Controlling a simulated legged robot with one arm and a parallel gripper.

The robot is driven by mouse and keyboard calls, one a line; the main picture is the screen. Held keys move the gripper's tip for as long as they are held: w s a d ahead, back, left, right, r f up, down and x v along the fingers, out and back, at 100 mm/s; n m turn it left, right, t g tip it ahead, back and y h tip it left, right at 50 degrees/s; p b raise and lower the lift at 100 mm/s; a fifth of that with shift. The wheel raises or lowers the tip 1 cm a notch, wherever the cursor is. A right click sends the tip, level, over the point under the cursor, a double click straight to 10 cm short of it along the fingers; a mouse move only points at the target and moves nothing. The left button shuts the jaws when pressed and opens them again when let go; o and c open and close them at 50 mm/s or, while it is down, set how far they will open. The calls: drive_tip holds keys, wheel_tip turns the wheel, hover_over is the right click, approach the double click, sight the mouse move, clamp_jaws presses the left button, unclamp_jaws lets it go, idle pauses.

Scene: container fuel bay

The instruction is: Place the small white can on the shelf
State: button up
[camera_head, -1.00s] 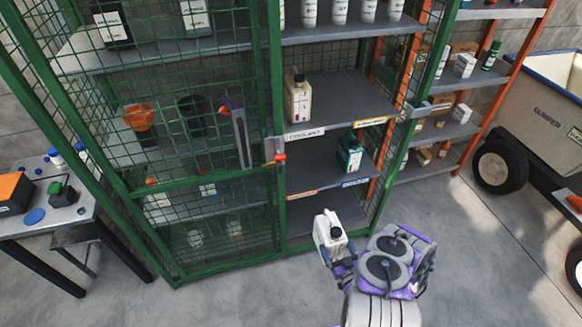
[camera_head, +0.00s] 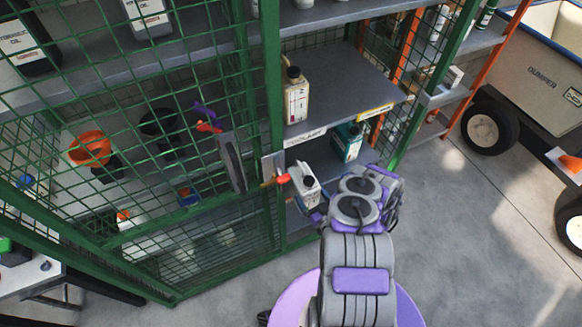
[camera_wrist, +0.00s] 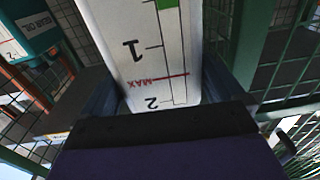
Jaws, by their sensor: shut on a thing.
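The small white can (camera_head: 304,186), with a dark cap, is held in my gripper (camera_head: 318,202) in front of the green cage's shelves. In the wrist view the can (camera_wrist: 150,55) fills the top middle, showing its level scale and a red MAX line, and my gripper (camera_wrist: 155,108) is shut on it. The upper shelf (camera_head: 345,90), above and behind the can, holds a cream can (camera_head: 295,97) at its left, with bare grey surface to the right. A lower shelf (camera_head: 318,153) holds a teal can (camera_head: 347,140); my arm hides part of this shelf.
The green mesh door (camera_head: 215,130) with a red-tipped latch (camera_head: 283,178) stands just left of the held can. A green post (camera_head: 272,100) borders the shelves on the left. A dumper (camera_head: 520,90) stands right; open floor (camera_head: 480,240) lies between.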

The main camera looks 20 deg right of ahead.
drive_tip(key=w+d+f+b, duration=0.2)
drive_tip(key=w+b, duration=0.2)
drive_tip(key=w, duration=0.3)
drive_tip(key=w+d+f+b, duration=0.2)
drive_tip(key=w+f+b, duration=0.1)
drive_tip(key=w, duration=0.4)
drive_tip(key=shift+w+b, duration=0.25)
drive_tip(key=shift+b, duration=0.2)
drive_tip(key=o, duration=1.4)
drive_tip(key=shift+d, duration=0.1)
drive_tip(key=shift+s, duration=0.15)
drive_tip(key=s+p, duration=0.1)
drive_tip(key=s, duration=0.3)
drive_tip(key=s+p, duration=0.2)
drive_tip(key=s, duration=0.1)
drive_tip(key=s+d+p, duration=0.1)
drive_tip(key=s, duration=0.3)
drive_tip(key=shift+s+f+p, duration=0.1)
drive_tip(key=shift+s+p, duration=0.2)
drive_tip(key=shift+s, duration=0.05)
